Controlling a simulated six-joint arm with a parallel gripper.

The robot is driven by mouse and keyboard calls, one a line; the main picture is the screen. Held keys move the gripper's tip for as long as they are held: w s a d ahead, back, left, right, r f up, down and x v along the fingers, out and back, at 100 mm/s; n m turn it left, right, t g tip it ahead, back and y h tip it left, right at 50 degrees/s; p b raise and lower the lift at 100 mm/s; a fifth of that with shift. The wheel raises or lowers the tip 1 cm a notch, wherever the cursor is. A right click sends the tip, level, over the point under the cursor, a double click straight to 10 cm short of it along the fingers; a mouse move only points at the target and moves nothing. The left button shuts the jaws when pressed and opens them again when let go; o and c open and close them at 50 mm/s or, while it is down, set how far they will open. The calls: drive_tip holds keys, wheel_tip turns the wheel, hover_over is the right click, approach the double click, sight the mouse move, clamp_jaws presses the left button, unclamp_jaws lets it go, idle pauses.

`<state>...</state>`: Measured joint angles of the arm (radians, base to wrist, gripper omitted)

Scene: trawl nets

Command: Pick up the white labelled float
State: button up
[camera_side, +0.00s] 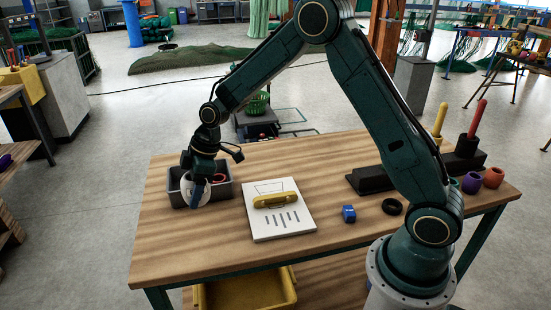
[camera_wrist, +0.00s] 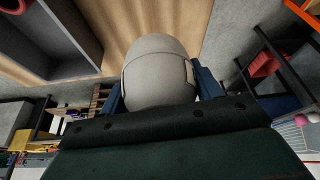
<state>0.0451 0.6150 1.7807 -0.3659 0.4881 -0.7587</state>
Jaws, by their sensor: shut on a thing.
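The white float (camera_side: 193,191) is at the left part of the table, in front of the grey bin. In the wrist view the white float (camera_wrist: 157,72) is large and rounded, with a thin band line and a small patch at its right side that may be its label. My gripper (camera_side: 197,188) is shut on the float, with a blue finger on either side of it in the wrist view (camera_wrist: 155,88). The wrist view shows the float beside the bin and near the table edge. The float's underside is hidden, so I cannot tell its height above the table.
The grey bin (camera_side: 226,190) holds a red ring-like item (camera_side: 219,178). A white board (camera_side: 277,226) with a yellow object (camera_side: 276,200) lies to the right. A blue block (camera_side: 348,214) and black ring (camera_side: 392,207) are farther right. The front middle of the table is clear.

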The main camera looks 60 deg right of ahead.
sight(184, 177)
wheel_tip(184, 177, up, 7)
drive_tip(key=shift+r, duration=0.2)
idle(0.6)
